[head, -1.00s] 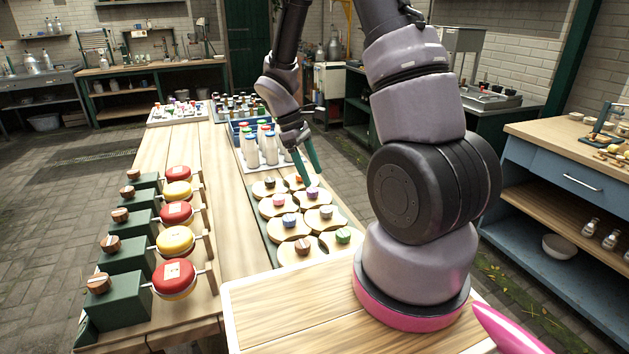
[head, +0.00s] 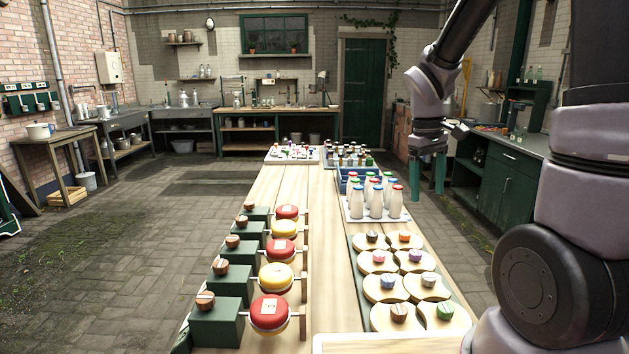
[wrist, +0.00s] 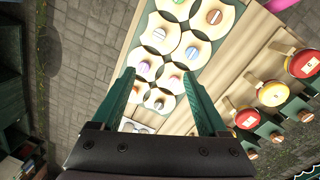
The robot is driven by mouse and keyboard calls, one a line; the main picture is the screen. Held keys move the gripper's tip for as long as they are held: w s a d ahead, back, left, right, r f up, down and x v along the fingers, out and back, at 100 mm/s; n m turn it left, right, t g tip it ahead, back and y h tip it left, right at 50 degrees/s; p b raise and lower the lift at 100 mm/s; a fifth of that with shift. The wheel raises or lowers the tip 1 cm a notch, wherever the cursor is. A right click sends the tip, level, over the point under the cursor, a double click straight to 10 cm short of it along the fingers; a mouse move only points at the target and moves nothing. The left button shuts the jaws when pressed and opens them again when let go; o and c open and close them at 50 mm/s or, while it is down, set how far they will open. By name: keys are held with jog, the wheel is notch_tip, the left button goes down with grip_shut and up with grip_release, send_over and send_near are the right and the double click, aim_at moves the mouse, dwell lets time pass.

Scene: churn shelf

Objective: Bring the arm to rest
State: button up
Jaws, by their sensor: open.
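My gripper (head: 427,173) hangs beyond the right edge of the long wooden table (head: 330,215), to the right of the milk bottles, with its green fingers pointing down. The wrist view shows the two fingers (wrist: 160,98) spread wide with nothing held between them. Below and between them in that view are round wooden lids with coloured knobs (wrist: 159,42). My arm rises along the right side of the head view.
White bottles with coloured caps (head: 376,203) stand in a tray at the table's right. Red and yellow discs on green blocks (head: 270,312) line its left. A dark green cabinet (head: 510,185) stands right of my gripper.

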jog(key=s+r+m+t+y, duration=0.1)
jog(key=s+r+m+t, duration=0.2)
jog(key=s+r, duration=0.3)
jog(key=s+a+r+m+t+y, duration=0.1)
jog(key=s+r+m+t, duration=0.3)
jog(key=r, duration=0.7)
jog(key=shift+s+a+r+m+y, duration=0.25)
jog(key=shift+s+m+y, duration=0.4)
jog(key=shift+s, duration=0.45)
